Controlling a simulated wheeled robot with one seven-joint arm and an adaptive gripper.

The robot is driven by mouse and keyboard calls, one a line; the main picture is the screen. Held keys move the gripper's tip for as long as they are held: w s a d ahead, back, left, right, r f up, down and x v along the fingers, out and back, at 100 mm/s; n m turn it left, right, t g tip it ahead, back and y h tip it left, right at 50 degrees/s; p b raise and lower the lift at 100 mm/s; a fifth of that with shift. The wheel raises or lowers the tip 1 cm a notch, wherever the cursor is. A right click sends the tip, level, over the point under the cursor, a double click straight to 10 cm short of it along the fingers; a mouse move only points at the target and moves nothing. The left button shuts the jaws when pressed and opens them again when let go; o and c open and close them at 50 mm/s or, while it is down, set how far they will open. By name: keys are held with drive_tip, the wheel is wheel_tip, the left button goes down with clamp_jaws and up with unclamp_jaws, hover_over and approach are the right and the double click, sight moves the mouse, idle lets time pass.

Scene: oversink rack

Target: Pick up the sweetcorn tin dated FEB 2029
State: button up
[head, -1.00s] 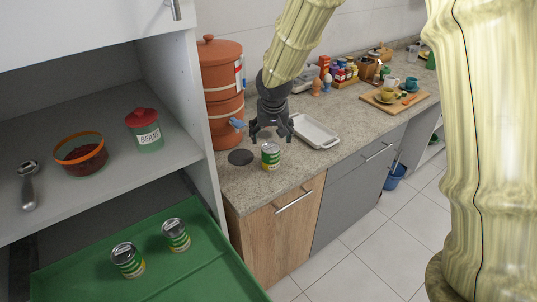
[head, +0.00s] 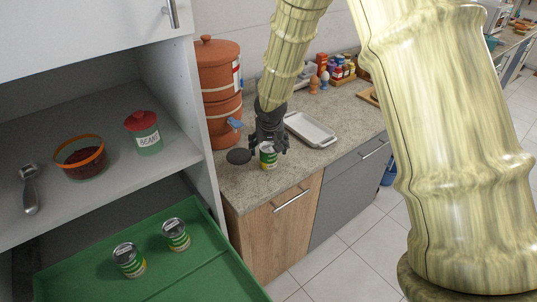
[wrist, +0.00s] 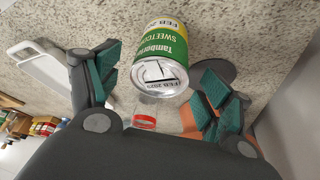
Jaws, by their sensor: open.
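A green, yellow and white sweetcorn tin (head: 268,161) stands on the counter near its front left end. In the wrist view the tin (wrist: 163,62) shows its label and lid, with a date that appears to read FEB 2029. My gripper (head: 269,144) is just above and around the tin's top in the head view, hiding part of it. In the wrist view my open gripper (wrist: 160,78) has one finger on each side of the tin's lid end, with visible gaps. Two similar tins, the left tin (head: 129,260) and the right tin (head: 176,235), stand on the green tray; their dates are unreadable.
A terracotta water container (head: 220,95) stands just left of my gripper, beside the cabinet wall. A dark round disc (head: 238,156) lies left of the tin, and a white dish (head: 311,130) lies to its right. The green tray (head: 190,275) sits under the shelf holding a beans jar (head: 143,132).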

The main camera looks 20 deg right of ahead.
drive_tip(key=shift+x, duration=1.25)
drive_tip(key=c, duration=1.3)
